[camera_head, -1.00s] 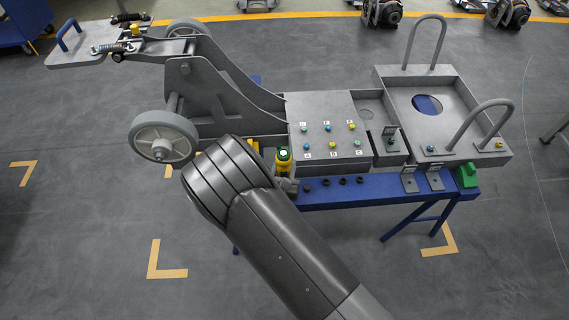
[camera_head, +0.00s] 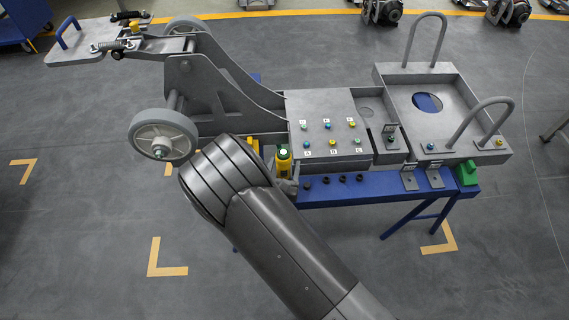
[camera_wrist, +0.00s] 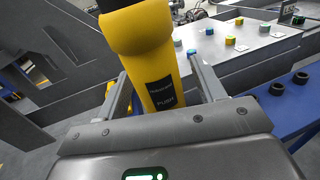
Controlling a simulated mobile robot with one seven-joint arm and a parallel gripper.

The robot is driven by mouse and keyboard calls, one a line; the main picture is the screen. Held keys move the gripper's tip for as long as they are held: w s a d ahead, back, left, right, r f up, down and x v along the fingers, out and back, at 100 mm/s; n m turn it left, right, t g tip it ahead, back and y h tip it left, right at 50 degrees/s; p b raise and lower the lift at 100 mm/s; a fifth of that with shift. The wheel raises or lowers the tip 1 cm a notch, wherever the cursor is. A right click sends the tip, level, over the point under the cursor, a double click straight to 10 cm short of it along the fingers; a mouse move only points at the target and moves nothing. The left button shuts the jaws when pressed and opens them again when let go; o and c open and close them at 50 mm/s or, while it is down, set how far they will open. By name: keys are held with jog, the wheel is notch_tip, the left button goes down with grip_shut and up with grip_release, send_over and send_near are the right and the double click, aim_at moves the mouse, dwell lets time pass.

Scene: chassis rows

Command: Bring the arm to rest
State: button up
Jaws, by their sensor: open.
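My arm (camera_head: 270,230) reaches up from the lower right of the head view, its elbow bulge in front of the chassis. My gripper (camera_wrist: 160,78) is open in the wrist view, with one finger on each side of a yellow tool (camera_wrist: 150,60) with a black label reading "PUSH". The tool stands between the fingers; I cannot tell whether either finger touches it. The gripper itself is mostly hidden there behind my arm.
The grey chassis (camera_head: 225,95) with wheels lies behind my arm. A blue bench (camera_head: 390,188) carries several black rings (camera_head: 343,179) and a green block (camera_head: 466,173). A panel (camera_head: 325,105) with coloured buttons and a grey tray (camera_head: 385,90) stand behind it. Floor at lower left is clear.

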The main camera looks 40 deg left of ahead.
jog(key=v, duration=0.9)
jog(key=shift+s+d, duration=0.15)
jog(key=shift+s, duration=0.2)
